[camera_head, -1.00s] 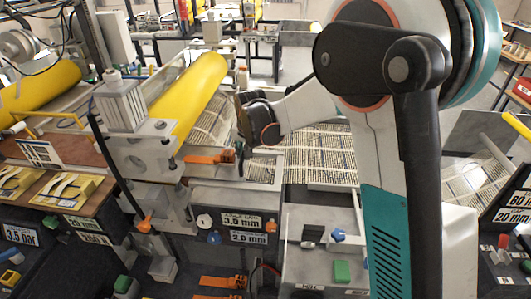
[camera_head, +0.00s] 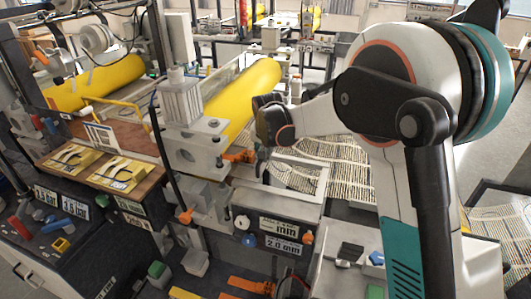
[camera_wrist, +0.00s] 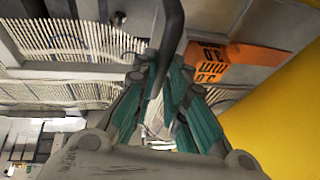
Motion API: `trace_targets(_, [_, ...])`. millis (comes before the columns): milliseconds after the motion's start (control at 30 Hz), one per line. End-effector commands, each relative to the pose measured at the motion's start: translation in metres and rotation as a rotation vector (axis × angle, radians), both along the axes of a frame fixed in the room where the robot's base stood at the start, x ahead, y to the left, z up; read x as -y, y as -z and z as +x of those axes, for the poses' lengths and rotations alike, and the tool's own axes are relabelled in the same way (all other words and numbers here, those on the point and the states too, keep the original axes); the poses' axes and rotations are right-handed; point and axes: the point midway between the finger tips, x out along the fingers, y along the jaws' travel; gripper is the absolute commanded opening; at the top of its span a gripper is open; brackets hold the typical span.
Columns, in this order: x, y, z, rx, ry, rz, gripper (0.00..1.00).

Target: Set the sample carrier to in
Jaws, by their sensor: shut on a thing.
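My gripper (camera_head: 268,128) is beside the front end of the yellow roller (camera_head: 240,95) in the head view. In the wrist view its teal fingers (camera_wrist: 162,115) are closed around a dark curved bar (camera_wrist: 170,35), which looks like a handle. A pale grey frame (camera_head: 285,197), which appears to be the sample carrier, lies below my gripper at the roller's front right. Beige striped mesh (camera_head: 330,150) lies behind and right of it. My gripper hides the link between handle and frame.
An orange tag (camera_wrist: 208,62) is close beside my fingers, with the yellow roller at the right of the wrist view. A metal roller block (camera_head: 195,145) stands left of my gripper. Below are white panel labels (camera_head: 285,228), a white knob and a blue knob.

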Motion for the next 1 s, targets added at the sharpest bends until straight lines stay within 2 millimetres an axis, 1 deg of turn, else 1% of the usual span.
trace_targets(33, [-0.004, -0.002, 0.002, 0.007, -0.003, 0.006, 0.0])
trace_targets(67, [-0.004, -0.002, 0.002, 0.007, -0.003, 0.006, 0.17])
trace_targets(100, [-0.004, -0.002, 0.002, 0.007, -0.003, 0.006, 0.26])
trace_targets(133, [-0.004, -0.002, 0.002, 0.006, -0.004, 0.006, 0.33])
trace_targets(467, [-0.002, -0.002, 0.001, 0.004, -0.002, 0.003, 0.33])
trace_targets(567, [-0.002, -0.006, -0.001, 0.004, -0.002, 0.003, 0.33])
trace_targets(667, [-0.001, -0.016, -0.006, 0.004, -0.002, 0.003, 0.33])
trace_targets(767, [0.0, -0.032, -0.014, 0.004, -0.002, 0.003, 0.33])
trace_targets(1000, [0.002, -0.076, -0.034, 0.004, -0.003, 0.004, 0.33])
